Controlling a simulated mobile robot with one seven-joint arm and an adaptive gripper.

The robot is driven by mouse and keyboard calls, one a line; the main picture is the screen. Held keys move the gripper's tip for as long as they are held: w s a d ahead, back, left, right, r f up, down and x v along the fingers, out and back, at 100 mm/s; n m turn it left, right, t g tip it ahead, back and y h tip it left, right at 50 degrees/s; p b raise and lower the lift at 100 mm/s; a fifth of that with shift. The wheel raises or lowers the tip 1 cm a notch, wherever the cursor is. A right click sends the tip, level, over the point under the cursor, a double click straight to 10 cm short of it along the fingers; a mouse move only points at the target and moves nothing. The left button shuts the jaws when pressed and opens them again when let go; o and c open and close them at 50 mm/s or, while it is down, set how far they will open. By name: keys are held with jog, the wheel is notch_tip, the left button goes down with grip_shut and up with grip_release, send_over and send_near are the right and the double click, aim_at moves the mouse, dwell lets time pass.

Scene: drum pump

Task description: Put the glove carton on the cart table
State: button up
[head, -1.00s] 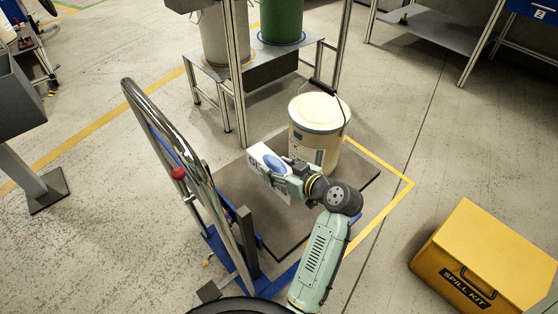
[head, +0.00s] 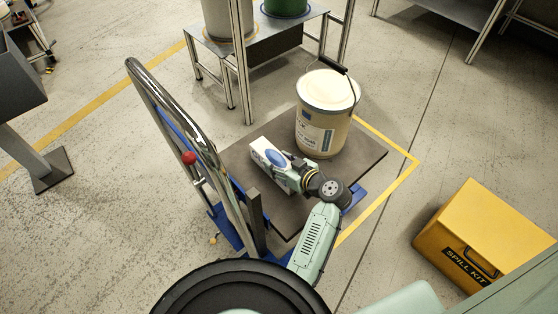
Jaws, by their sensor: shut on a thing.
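The glove carton (head: 264,151) is a small white box with a blue oval on it. My gripper (head: 281,164) is shut on the carton from its right side; the fingertips are partly hidden by the gripper body. The carton is over the left part of the dark cart table (head: 231,159). It is low over the top or touching it; I cannot tell which from this view. The cart has a blue frame and a curved chrome handle (head: 189,139) at the left.
A cream pail (head: 324,115) with a wire handle stands on the back right of the cart table. A yellow spill kit box (head: 480,240) is on the floor at right. A metal bench (head: 262,45) with drums stands behind. The table's right front is bare.

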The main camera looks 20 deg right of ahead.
jog(key=shift+f, duration=0.15)
jog(key=o, duration=1.5)
jog(key=shift+r, duration=0.2)
jog(key=b+v, duration=0.1)
jog(key=v, duration=1.1)
jog(key=shift+f, duration=0.1)
